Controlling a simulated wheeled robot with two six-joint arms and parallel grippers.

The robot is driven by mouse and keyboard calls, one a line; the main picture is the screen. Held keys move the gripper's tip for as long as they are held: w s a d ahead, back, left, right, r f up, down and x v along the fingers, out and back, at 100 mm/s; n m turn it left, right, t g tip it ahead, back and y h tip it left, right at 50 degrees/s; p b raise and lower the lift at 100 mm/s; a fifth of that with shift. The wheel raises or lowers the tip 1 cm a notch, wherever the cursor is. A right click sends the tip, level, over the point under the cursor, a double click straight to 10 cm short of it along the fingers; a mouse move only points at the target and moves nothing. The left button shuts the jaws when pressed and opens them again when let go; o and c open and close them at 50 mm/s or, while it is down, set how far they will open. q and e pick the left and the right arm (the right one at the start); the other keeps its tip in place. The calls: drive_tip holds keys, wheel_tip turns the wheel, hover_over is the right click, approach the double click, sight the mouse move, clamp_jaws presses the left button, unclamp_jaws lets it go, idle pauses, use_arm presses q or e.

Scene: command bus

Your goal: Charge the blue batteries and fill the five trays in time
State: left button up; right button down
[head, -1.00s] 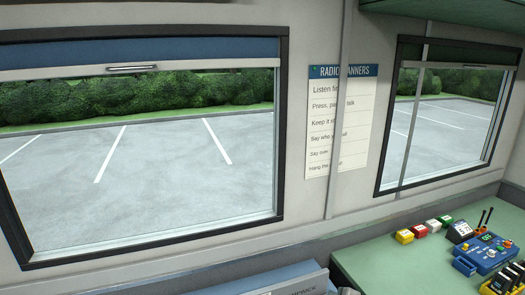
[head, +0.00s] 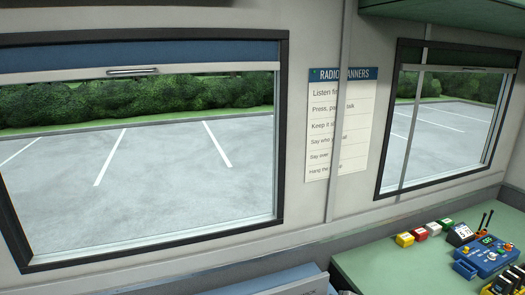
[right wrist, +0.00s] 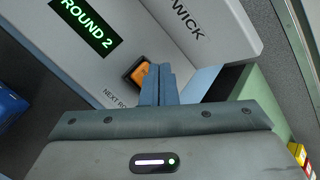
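In the right wrist view my right gripper (right wrist: 158,72) has its two fingers together, with nothing seen between them. Its tips are in front of an orange button (right wrist: 141,72) on a pale panel (right wrist: 95,75); I cannot tell whether they touch it. In the head view a blue device (head: 488,256) with a lit green display stands on the green counter (head: 395,268) at the far right. A blue tray (head: 465,269) is beside it. A yellow holder (head: 489,291) with several dark upright pieces is cut by the picture's edge. I cannot pick out blue batteries. My left gripper is out of view.
A green display (right wrist: 87,28) on the panel reads "ROUND 2". Yellow (head: 404,239), red (head: 420,233), white (head: 434,228) and green-topped (head: 446,223) blocks line the counter's back, beside a small dark device (head: 460,234). The counter's left part is clear.

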drive_tip(key=shift+f, duration=0.2)
idle(0.4)
drive_tip(key=shift+f+p, duration=0.1)
drive_tip(key=shift+p, duration=0.2)
drive_tip(key=shift+f, duration=0.15)
drive_tip(key=shift+f, duration=0.2)
drive_tip(key=shift+r, duration=0.1)
idle(0.3)
drive_tip(key=shift+r+p, duration=0.55)
drive_tip(key=shift+p, duration=0.55)
